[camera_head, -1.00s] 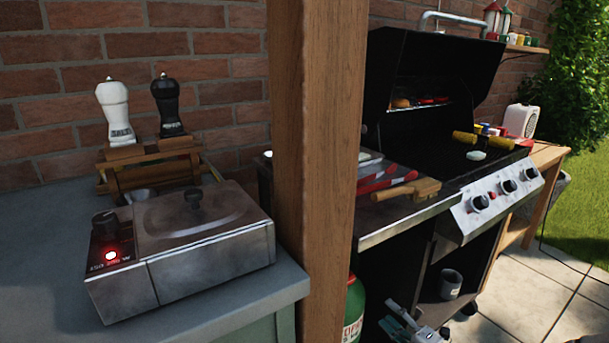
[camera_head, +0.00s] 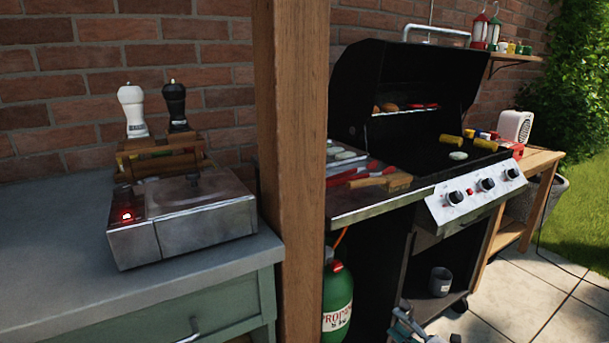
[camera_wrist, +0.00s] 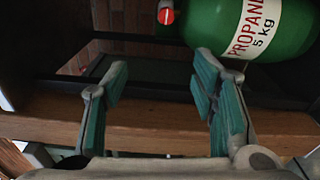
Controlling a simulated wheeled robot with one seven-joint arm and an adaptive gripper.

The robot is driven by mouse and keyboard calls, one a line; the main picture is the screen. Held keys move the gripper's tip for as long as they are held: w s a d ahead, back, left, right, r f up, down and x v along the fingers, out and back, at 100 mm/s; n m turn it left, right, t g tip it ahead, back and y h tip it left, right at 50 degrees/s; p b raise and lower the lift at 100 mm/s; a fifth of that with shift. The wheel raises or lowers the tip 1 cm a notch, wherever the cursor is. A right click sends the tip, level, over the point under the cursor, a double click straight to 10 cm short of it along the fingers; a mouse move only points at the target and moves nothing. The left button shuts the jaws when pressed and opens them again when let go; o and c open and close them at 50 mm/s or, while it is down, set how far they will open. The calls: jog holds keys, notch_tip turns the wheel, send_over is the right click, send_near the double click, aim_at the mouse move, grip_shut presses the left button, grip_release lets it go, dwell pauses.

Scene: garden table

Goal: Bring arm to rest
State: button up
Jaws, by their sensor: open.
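My gripper (camera_wrist: 158,85) is open and empty. Its green-padded fingers stand apart in the wrist view, facing the open space under the grill, with a wooden beam across behind them. In the head view only part of my gripper (camera_head: 408,328) shows at the bottom edge, low in front of the grill cabinet. The green propane bottle (camera_head: 337,307) stands left of it. In the wrist view the bottle (camera_wrist: 275,30) is at the upper right, beyond the right finger, and no contact shows.
A wooden post (camera_head: 290,190) stands between the green side cabinet (camera_head: 190,312) and the black grill (camera_head: 375,85). A steel cooker (camera_head: 185,222) with a lit red light sits on the cabinet top. A grey mug (camera_head: 440,281) is on the grill's lower shelf.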

jog(key=s+a+r+n+g+y, duration=0.1)
jog(key=s+a+r+n+g, duration=0.45)
jog(key=r+n, duration=0.35)
jog(key=s+a+r+n+g, duration=0.45)
jog(key=s+r+n, duration=0.2)
jog(key=n, duration=0.35)
jog(key=s+a+r+n+g+y, duration=0.1)
jog(key=s+a+r+n+g, duration=0.4)
jog(key=r+n, duration=0.4)
jog(key=s+d+r+n+h, duration=0.35)
jog(key=s+n, duration=0.25)
jog(key=s, duration=0.2)
jog(key=s+d+r+n+h, duration=0.35)
jog(key=s+n, duration=0.25)
jog(key=s, duration=0.3)
jog(key=s+d+r+n+h, duration=0.2)
jog(key=s+n+h, duration=0.35)
jog(key=s, duration=0.25)
notch_tip(320, 180, up, 25)
jog(key=t+p, duration=0.4)
jog(key=p, duration=1.8)
jog(key=shift+w+f+n+y, duration=0.15)
jog(key=shift+f+n+y, duration=0.05)
jog(key=shift+n+y, duration=0.15)
jog(key=shift+d, duration=0.1)
